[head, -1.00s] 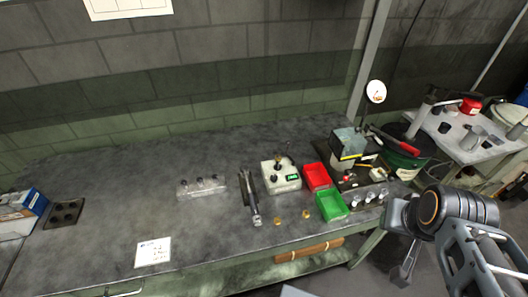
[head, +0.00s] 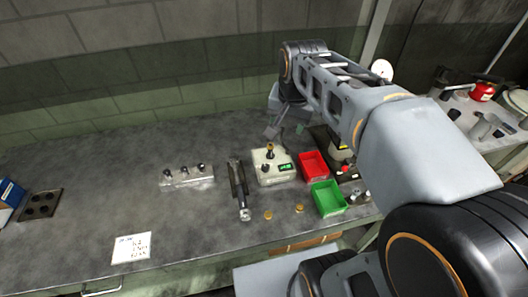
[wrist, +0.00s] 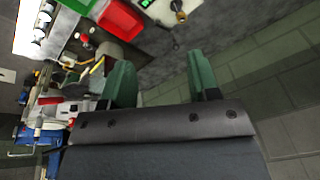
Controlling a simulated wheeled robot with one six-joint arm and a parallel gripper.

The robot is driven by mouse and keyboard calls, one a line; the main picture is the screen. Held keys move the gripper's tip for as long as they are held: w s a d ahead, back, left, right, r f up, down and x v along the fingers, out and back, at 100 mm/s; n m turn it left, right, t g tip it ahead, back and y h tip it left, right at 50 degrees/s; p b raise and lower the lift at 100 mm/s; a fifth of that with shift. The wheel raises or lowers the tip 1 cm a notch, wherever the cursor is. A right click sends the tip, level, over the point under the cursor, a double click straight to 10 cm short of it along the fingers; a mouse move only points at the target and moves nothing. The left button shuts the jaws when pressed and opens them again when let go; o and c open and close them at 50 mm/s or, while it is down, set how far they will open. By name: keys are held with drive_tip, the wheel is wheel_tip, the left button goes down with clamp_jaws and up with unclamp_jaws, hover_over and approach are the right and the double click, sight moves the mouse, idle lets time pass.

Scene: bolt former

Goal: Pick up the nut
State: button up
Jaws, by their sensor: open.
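Two small brass-coloured pieces lie on the bench's front part: one at left (head: 268,215) and one at right (head: 299,208). They look like nuts but are too small to be sure. A tester box (head: 273,167) with a green display stands behind them, with a brass-coloured piece (head: 270,150) on top; it also shows at the top of the wrist view (wrist: 178,8). My gripper (head: 286,128) is raised behind and above the box, near the back wall. In the wrist view its green fingers (wrist: 160,65) are apart with nothing between them.
A red bin (head: 313,165) and a green bin (head: 328,198) stand right of the box. A dark clamp-like tool (head: 239,190) lies left of it. A clear block with knobs (head: 187,177) is further left. The bench's left middle is clear, apart from a paper card (head: 132,247).

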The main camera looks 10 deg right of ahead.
drive_tip(key=w+f+m+g+b, duration=0.1)
drive_tip(key=w+f+m+b, duration=0.25)
drive_tip(key=w, duration=0.25)
drive_tip(key=w+f+m+g+b, duration=0.2)
drive_tip(key=w+f+m, duration=0.15)
drive_tip(key=w, duration=0.35)
drive_tip(key=m, duration=0.1)
hover_over(272, 144)
wheel_tip(272, 144, down, 7)
drive_tip(key=shift+w+a+b, duration=0.1)
drive_tip(key=shift+b, duration=0.35)
drive_tip(key=shift+f, duration=3.15)
drive_tip(key=shift+c, duration=0.3)
drive_tip(key=c, duration=0.9)
drive_tip(key=shift+r, duration=0.1)
drive_tip(key=shift+c, duration=0.2)
